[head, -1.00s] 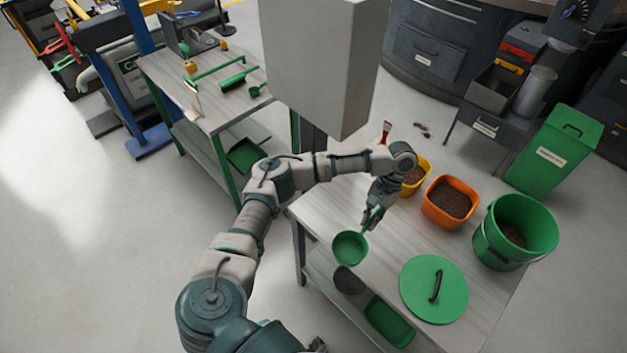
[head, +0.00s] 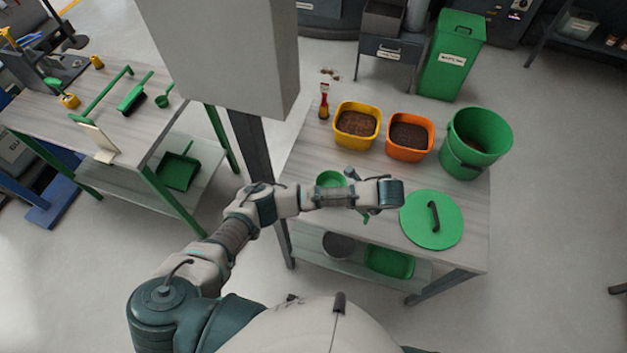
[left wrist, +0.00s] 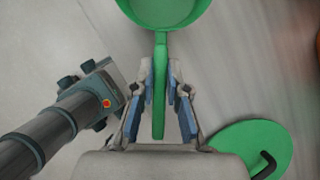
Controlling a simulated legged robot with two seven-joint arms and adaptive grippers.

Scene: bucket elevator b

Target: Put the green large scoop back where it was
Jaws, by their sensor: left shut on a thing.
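My left gripper (head: 366,216) is shut on the handle of the green large scoop (head: 330,179). My forearm partly hides the gripper and handle in the head view. In the left wrist view the handle stands between the two fingers (left wrist: 160,95), and the scoop's bowl (left wrist: 165,10) is cut off by the top edge. The scoop is over the left part of the near table (head: 300,160); its exact height is hard to tell. My right gripper is not in view.
A yellow tub (head: 357,125), an orange tub (head: 410,137) and a green bucket (head: 477,140) line the table's back. A green lid (head: 432,220) lies at front right. A grey column (head: 250,145) stands left. Another table (head: 75,125) holds green tools, including a small scoop (head: 164,96).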

